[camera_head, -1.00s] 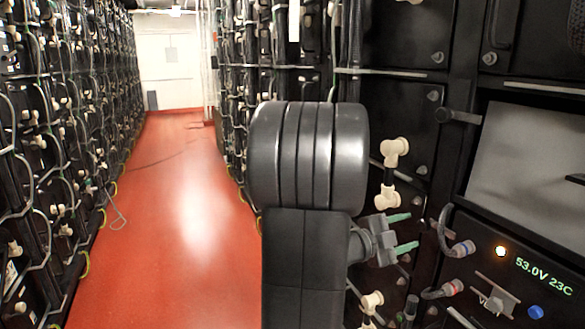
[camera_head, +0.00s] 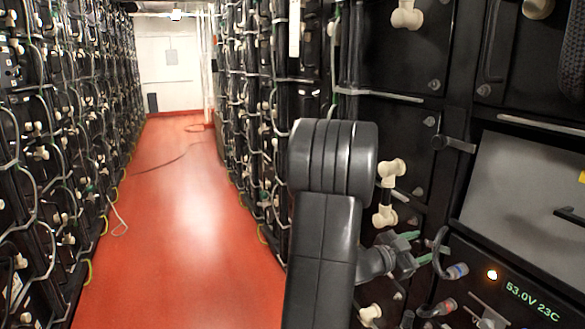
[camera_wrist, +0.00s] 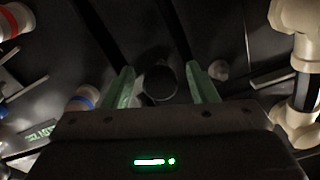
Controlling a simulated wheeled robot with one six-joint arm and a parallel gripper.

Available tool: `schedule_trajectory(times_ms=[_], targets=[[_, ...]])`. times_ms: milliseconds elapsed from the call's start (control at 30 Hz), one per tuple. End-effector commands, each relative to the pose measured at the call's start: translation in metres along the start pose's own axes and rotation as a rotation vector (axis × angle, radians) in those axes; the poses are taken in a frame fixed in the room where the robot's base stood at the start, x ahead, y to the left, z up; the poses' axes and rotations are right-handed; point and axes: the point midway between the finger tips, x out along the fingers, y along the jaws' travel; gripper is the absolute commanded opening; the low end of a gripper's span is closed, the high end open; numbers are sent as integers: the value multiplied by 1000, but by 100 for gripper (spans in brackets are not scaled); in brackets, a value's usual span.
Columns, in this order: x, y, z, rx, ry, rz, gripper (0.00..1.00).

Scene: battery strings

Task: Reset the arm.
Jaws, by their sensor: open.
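My gripper (camera_head: 421,247) is open, its two green-tipped fingers apart, close to the black cabinet front on the right. My dark arm stands in front of the cabinets and hides part of them. In the wrist view my gripper (camera_wrist: 163,88) has a dark round part (camera_wrist: 160,82) of the cabinet front showing between its fingers. Nothing is held, and I cannot tell how far the fingertips are from that part.
A blue-ringed connector (camera_head: 457,271) and a red-ringed one (camera_head: 444,307) sit beside a lit panel reading 53.0V 23C (camera_head: 532,300). White fittings (camera_head: 390,172) stick out near my arm. Cabled racks (camera_head: 55,150) line the left. The red aisle floor (camera_head: 180,220) is clear apart from thin cables.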

Motion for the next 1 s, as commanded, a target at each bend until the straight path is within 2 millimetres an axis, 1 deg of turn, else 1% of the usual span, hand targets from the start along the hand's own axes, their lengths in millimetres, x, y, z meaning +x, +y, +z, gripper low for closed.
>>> schedule_trajectory(times_ms=[33,67,133,300,500,600,700,1000], targets=[[0,-2,-5,-44,0,0,52],[0,-2,-4,-72,0,0,52],[-14,-2,0,-80,-1,-5,52],[-48,-2,0,-76,-2,-5,52],[-76,-1,0,-75,0,-3,52],[-84,-1,0,-75,-1,-2,52],[-89,-1,0,-74,1,-1,52],[-90,0,0,-74,1,0,52]])
